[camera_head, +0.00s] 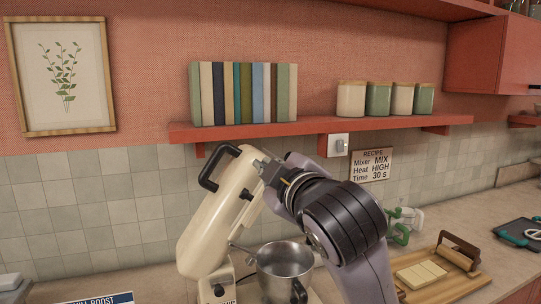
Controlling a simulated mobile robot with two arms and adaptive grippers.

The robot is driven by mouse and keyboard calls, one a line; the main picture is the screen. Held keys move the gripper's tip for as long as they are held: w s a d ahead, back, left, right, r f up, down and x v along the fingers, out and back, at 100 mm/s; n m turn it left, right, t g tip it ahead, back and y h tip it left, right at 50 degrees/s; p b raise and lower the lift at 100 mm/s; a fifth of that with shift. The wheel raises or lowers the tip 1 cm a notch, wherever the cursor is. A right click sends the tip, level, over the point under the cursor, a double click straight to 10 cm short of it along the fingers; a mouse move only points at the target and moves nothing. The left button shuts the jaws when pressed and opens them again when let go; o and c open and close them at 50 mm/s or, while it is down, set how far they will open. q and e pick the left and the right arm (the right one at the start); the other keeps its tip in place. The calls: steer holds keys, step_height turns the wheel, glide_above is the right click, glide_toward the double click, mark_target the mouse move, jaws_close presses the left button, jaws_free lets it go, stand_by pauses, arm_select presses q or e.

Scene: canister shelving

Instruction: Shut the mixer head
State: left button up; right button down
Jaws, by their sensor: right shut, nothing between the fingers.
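The cream stand mixer's head (217,220) is tilted steeply up, with a black handle (207,180) on its upper left side. The metal bowl (284,263) sits below and to the right of the head. My right gripper (264,168) is shut and empty at the raised upper end of the head, on its right side. It looks close to or against the head; I cannot tell whether they touch. My right arm hides part of the counter behind. My left gripper is not in view.
A red shelf (310,130) with books (243,93) and several canisters (379,98) runs above the mixer. A wooden board (440,285) lies on the counter to the right. A recipe sign (371,165) is on the tiled wall.

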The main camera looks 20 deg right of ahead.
steer(key=w+r+p, duration=0.2)
steer(key=w+p, duration=0.3)
steer(key=w, duration=0.4)
steer(key=d+f, duration=0.1)
steer(key=s+d+f+p, duration=0.1)
steer(key=d, duration=0.1)
steer(key=shift+f, duration=0.2)
steer(key=shift+a, duration=0.15)
